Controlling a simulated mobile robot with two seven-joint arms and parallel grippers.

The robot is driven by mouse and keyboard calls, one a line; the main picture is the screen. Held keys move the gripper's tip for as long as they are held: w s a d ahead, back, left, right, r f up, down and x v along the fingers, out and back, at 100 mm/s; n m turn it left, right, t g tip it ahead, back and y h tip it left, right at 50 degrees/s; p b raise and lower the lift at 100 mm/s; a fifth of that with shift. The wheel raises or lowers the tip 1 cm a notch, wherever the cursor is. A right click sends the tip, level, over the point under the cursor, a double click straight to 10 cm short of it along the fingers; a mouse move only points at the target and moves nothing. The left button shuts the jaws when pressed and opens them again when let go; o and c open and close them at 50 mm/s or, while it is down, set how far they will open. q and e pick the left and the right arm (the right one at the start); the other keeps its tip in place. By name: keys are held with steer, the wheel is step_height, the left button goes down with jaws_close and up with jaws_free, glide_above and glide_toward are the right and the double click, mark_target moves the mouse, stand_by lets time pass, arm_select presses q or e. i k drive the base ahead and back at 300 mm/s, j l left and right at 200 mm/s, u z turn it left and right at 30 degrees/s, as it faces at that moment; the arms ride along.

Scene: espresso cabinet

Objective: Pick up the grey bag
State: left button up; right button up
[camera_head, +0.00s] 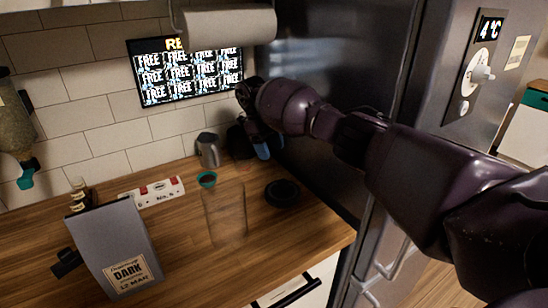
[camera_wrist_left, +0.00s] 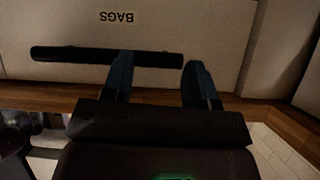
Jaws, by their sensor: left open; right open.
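The grey bag (camera_head: 106,236) stands upright on the wooden counter at the front left of the head view, with a cream "DARK" label low on its front. My right gripper (camera_head: 260,147) is open and empty at the back of the counter beside the fridge, well away from the bag. Only part of its blue fingers shows. My left gripper (camera_wrist_left: 157,68) shows only in the left wrist view, open, its two blue fingers apart. Its fingers overlap a black bar handle (camera_wrist_left: 85,57) on a pale front labelled "BAGS". I cannot tell whether they touch it. The bag is not in that view.
A clear container (camera_head: 225,215), a black round lid (camera_head: 282,193), a metal jug (camera_head: 208,150) and a white power strip (camera_head: 153,192) stand on the counter. The dark fridge (camera_head: 330,60) closes off the right.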

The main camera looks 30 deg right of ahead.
mark_target(112, 239)
steer(key=k, duration=1)
